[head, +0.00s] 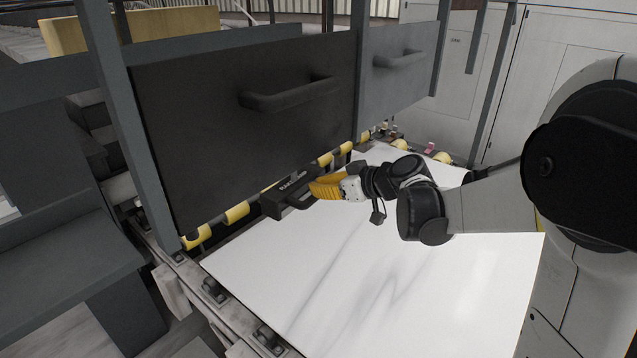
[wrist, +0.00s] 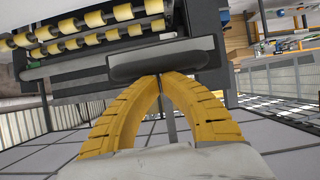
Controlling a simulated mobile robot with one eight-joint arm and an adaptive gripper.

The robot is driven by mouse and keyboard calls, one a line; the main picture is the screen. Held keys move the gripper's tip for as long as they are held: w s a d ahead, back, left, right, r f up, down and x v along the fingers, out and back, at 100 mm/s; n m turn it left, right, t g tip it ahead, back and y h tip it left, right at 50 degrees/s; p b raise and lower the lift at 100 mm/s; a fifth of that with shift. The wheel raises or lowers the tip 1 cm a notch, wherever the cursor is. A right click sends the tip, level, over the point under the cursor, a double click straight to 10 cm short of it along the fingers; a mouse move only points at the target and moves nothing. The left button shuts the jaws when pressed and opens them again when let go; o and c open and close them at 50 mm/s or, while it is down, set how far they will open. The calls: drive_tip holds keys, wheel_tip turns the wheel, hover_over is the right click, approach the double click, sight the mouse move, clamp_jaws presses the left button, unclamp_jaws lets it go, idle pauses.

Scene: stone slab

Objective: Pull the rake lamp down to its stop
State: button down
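The rake lamp appears to be the small black box (head: 285,193) with white lettering, low under the dark panel and just above the white slab. Its dark handle (head: 301,203) sticks out towards my gripper (head: 318,189). In the wrist view a dark grey rounded bar (wrist: 165,60), seemingly that handle, lies across the top middle. My gripper's yellow fingers (wrist: 161,78) arch together, their tips almost meeting at the bar's lower edge. I see no part of the bar clearly between them. Whether the tips touch it I cannot tell.
The white slab (head: 400,255) lies on yellow rollers (head: 238,212). A black drawer-like panel (head: 240,130) with a bar handle hangs close above the lamp, with a grey one (head: 400,70) beside it. Grey posts flank the panels. The space above the slab's front is clear.

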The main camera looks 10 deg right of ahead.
wheel_tip(320, 180, down, 45)
drive_tip(key=b, duration=3.2)
drive_tip(key=shift+b, duration=0.4)
drive_tip(key=shift+r, duration=0.15)
drive_tip(key=v, duration=1.2)
